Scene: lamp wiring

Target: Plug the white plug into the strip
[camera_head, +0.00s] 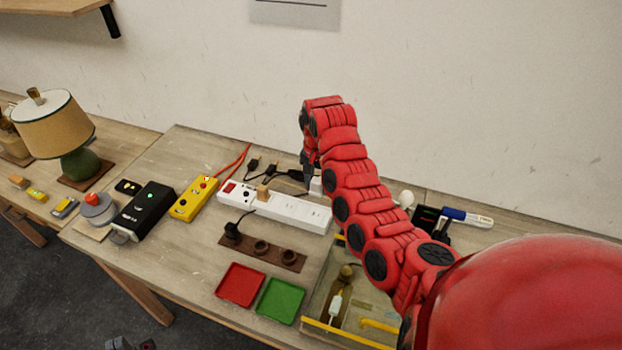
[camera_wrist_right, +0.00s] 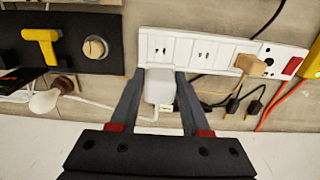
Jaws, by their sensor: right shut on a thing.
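The white power strip (camera_head: 290,209) lies on the table, with a red switch at its left end in the head view. In the right wrist view the strip (camera_wrist_right: 180,48) has open sockets and a tan plug (camera_wrist_right: 250,64) in one near the switch. My right gripper (camera_wrist_right: 160,78) is shut on the white plug (camera_wrist_right: 160,88), at the strip's edge by its end away from the switch. I cannot tell whether plug and strip touch. The plug (camera_head: 317,187) shows partly behind the strip in the head view. My left gripper (camera_head: 130,344) barely shows at the bottom edge.
Black plugs (camera_wrist_right: 232,105) and cables lie beside the strip. A brown holder board (camera_head: 262,251), red tray (camera_head: 240,285) and green tray (camera_head: 280,300) stand in front. A yellow box (camera_head: 193,198) and black box (camera_head: 146,211) are left. A white bulb (camera_wrist_right: 44,101) lies nearby.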

